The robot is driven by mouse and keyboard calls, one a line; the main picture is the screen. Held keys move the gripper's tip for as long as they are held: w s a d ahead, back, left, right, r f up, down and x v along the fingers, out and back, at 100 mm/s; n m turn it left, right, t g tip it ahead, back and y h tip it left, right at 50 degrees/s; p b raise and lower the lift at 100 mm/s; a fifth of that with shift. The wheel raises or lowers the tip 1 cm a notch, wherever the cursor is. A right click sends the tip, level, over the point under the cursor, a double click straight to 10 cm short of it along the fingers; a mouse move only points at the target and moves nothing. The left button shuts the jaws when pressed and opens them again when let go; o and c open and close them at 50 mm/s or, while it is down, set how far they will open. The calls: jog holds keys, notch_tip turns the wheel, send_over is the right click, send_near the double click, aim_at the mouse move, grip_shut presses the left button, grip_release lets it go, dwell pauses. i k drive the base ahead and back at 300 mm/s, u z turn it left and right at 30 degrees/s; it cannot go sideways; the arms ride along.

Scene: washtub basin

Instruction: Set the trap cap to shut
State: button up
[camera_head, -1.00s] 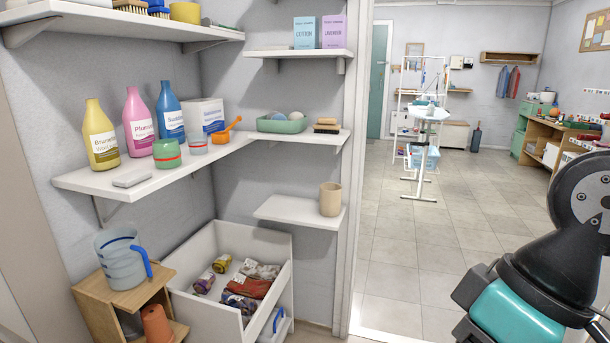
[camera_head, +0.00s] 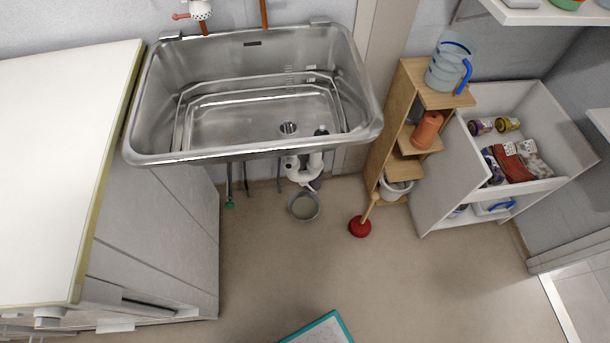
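The white drain trap (camera_head: 303,168) hangs under the front of the steel washtub basin (camera_head: 262,152). Its cap is too small to make out, and I cannot tell whether it is open or shut. A small grey bucket (camera_head: 304,206) with pale contents stands on the floor just below the trap. My gripper is not in view.
A white-topped cabinet (camera_head: 60,150) stands left of the basin. A red plunger (camera_head: 360,227) and a wooden shelf unit (camera_head: 390,125) stand to the right, beside a white bin (camera_head: 450,170). A teal-edged flat thing (camera_head: 322,330) shows at the bottom.

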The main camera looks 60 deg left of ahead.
aim_at(306, 184)
jog(key=u, duration=1.95)
